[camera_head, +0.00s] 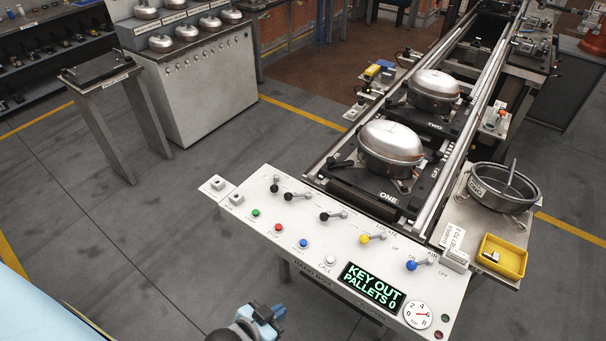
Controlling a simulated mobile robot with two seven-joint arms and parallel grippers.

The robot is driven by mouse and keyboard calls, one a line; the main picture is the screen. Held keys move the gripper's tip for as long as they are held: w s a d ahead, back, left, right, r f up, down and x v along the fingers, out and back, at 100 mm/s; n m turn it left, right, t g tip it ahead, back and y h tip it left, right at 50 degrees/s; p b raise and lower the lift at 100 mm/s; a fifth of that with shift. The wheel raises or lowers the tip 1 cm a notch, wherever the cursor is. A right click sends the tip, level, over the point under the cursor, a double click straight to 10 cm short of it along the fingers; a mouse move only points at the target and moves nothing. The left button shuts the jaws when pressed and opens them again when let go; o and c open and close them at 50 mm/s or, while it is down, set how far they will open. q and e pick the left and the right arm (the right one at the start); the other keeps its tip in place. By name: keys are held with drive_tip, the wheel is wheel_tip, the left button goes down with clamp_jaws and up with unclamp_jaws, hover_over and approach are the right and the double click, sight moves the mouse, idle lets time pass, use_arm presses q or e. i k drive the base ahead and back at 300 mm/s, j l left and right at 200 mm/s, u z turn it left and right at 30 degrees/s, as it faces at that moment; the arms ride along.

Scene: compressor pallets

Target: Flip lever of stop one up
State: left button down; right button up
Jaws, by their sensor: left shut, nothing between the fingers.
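A white control panel (305,262) slopes across the middle and lower right. Along its upper edge are black-knobbed levers: one at the left with its knob raised (275,187), one beside it (290,196) and one further right (325,216). Their small labels are too fine to read, so I cannot tell which is stop one. A yellow-knobbed lever (364,239) and a blue-knobbed lever (412,265) follow to the right. My left gripper (266,317) is at the bottom edge, in front of the panel, shut and empty, apart from all levers. My right gripper is not in view.
Pallet ONE (375,203) and pallet TWO carry silver compressors (392,143) (434,88) on the rails behind the panel. A display (372,288) reads KEY OUT PALLETS 0. A grey bowl (503,187) and yellow tray (502,258) stand right. Open floor lies left.

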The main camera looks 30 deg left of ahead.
sight(274, 188)
drive_tip(key=j+z, duration=0.4)
drive_tip(key=j, duration=0.35)
drive_tip(key=k+j+z, duration=0.15)
drive_tip(key=j+z, duration=0.2)
drive_tip(key=j, duration=0.35)
